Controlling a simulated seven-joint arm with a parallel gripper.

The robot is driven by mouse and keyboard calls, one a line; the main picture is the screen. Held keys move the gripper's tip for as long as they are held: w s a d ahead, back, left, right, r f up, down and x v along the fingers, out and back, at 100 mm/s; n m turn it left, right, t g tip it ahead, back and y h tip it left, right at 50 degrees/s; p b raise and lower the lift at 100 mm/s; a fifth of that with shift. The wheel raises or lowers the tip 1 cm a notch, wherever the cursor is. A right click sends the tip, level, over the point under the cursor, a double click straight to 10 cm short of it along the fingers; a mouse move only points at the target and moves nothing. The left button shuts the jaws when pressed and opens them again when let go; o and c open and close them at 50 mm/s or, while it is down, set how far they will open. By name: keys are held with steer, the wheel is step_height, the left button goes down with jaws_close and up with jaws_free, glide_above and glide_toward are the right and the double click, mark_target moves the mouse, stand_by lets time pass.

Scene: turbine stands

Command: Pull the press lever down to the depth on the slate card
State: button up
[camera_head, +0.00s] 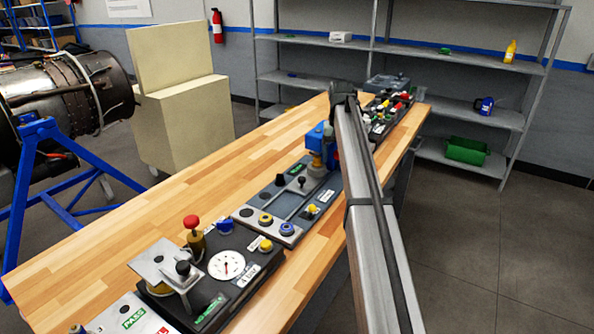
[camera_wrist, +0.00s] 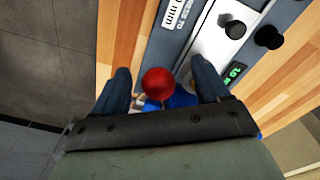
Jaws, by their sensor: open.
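In the wrist view, the round red knob (camera_wrist: 158,82), apparently the press lever's end, lies between the two dark fingers of my gripper (camera_wrist: 161,88). The fingers are open, with a visible gap on each side of the knob. A blue part (camera_wrist: 180,98), probably of the press, shows just behind the knob. A white label (camera_wrist: 174,13) with partly cut-off text including "mm" lies on the slate-coloured panel; its number is not clearly readable. In the head view, a blue block (camera_head: 318,135) stands beside my arm, which hides my gripper and the red knob.
A small green display (camera_wrist: 235,72) and black knobs (camera_wrist: 268,37) are close to the right finger. In the head view, the wooden bench (camera_head: 150,225) holds several control panels in a row, including a gauge (camera_head: 226,265). The bench's left side is clear.

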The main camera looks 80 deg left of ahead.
steer(key=shift+r, duration=3.5)
